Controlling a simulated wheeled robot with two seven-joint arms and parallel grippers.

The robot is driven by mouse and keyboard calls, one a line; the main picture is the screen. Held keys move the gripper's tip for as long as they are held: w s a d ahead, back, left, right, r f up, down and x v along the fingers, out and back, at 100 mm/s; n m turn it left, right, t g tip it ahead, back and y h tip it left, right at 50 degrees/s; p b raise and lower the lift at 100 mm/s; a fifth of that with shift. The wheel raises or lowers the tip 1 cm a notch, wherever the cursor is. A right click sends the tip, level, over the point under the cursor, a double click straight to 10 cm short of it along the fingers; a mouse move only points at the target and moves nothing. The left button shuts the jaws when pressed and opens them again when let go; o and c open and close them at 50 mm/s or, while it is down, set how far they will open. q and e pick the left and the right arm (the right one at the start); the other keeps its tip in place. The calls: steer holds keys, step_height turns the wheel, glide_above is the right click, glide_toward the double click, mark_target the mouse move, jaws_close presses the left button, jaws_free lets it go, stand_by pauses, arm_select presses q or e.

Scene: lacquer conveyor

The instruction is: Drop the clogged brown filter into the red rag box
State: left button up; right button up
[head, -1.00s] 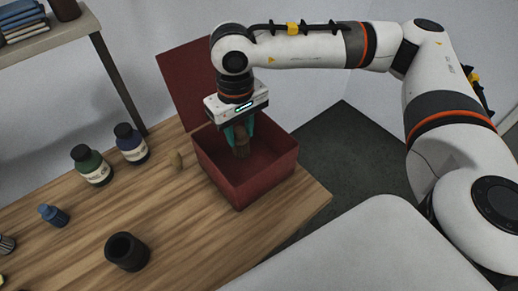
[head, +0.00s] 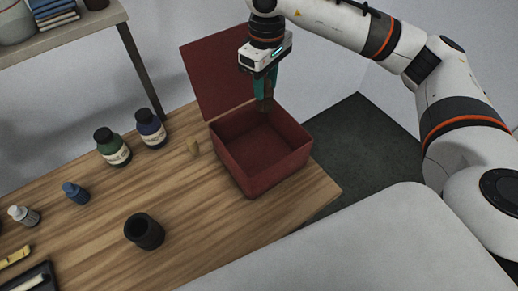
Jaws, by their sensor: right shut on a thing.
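The red rag box (head: 262,178) stands on the right end of the wooden table with its red lid (head: 215,80) tipped up at the back. My right gripper (head: 265,88) has teal fingers shut on the brown filter (head: 265,105), a small dark brown piece below the fingertips. The filter shows near the box's back rim, beside the lid; its exact height over the opening is hard to tell. The visible inside of the box looks empty. My left gripper is not in view.
A shelf (head: 70,32) is at the back left.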

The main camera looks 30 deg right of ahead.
mark_target(265, 96)
step_height(265, 96, down, 4)
steer(key=shift+f+b, duration=0.1)
steer(key=shift+b, duration=0.4)
steer(key=o, duration=1.1)
steer(key=shift+o, duration=0.2)
step_height(265, 96, up, 11)
steer(key=shift+r+b, duration=0.1)
steer(key=shift+b, duration=0.8)
steer(key=shift+r, duration=0.45)
steer(key=shift+f, duration=0.1)
